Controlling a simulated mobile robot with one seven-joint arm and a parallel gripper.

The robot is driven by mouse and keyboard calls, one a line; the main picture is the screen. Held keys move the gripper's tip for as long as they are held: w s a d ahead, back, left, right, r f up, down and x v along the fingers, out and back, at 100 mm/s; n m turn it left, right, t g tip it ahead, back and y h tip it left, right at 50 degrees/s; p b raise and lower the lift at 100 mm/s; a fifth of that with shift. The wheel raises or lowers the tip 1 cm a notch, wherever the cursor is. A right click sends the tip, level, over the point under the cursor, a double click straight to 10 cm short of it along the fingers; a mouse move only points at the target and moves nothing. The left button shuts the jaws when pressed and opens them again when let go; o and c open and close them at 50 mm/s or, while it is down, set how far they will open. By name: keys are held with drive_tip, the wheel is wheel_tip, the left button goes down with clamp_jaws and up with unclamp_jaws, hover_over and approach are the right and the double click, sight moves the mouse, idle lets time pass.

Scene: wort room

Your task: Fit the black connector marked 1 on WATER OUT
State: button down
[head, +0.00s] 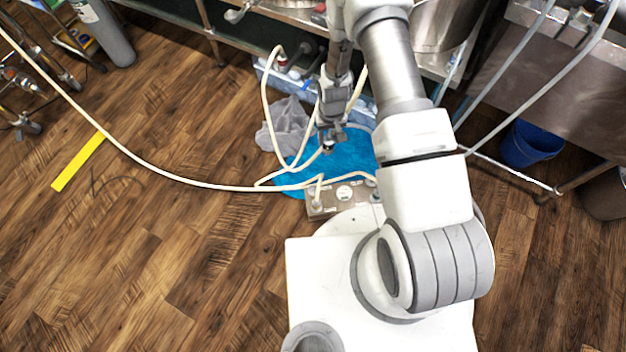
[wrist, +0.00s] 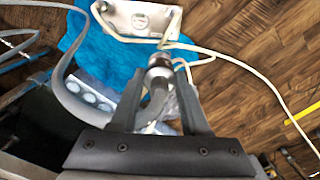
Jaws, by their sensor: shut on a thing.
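My gripper (head: 331,134) is shut on a dark connector (head: 328,147) with a pale hose, above the blue cloth. In the wrist view the connector (wrist: 160,72) sits between my two fingers (wrist: 160,100), with a metallic collar at its far end. Its marking cannot be read. A metal plate (head: 330,208) with a round dial and fittings lies nearer my base; it also shows at the top of the wrist view (wrist: 118,22). A hose reaches a fitting at the plate's left. The connector appears apart from the plate. I cannot read which fitting is WATER OUT.
A blue cloth (head: 355,150) lies on the floor under my gripper, with a grey crumpled cloth (head: 284,127) beside it. Pale hoses (head: 200,187) loop across the floor and past the plate. Steel benches stand behind. The wooden floor at left is mostly clear.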

drive_tip(key=shift+n, duration=0.5)
drive_tip(key=a+f+b, duration=0.1)
drive_tip(key=f+b, duration=0.3)
drive_tip(key=f, duration=0.6)
drive_tip(key=a+f+b, duration=0.2)
drive_tip(key=f+b, duration=0.3)
drive_tip(key=f, duration=0.5)
drive_tip(key=a+f+b, duration=0.1)
drive_tip(key=f+b, duration=0.4)
drive_tip(key=f, duration=0.5)
drive_tip(key=shift+w+a+f, duration=0.15)
drive_tip(key=shift+a+f, duration=0.1)
drive_tip(key=shift+f, duration=0.8)
drive_tip(key=shift+f, duration=1.3)
drive_tip(key=shift+c, duration=1.5)
unclamp_jaws()
wheel_tip(320, 180, up, 17)
drive_tip(key=p, duration=0.7)
drive_tip(key=shift+r, duration=0.2)
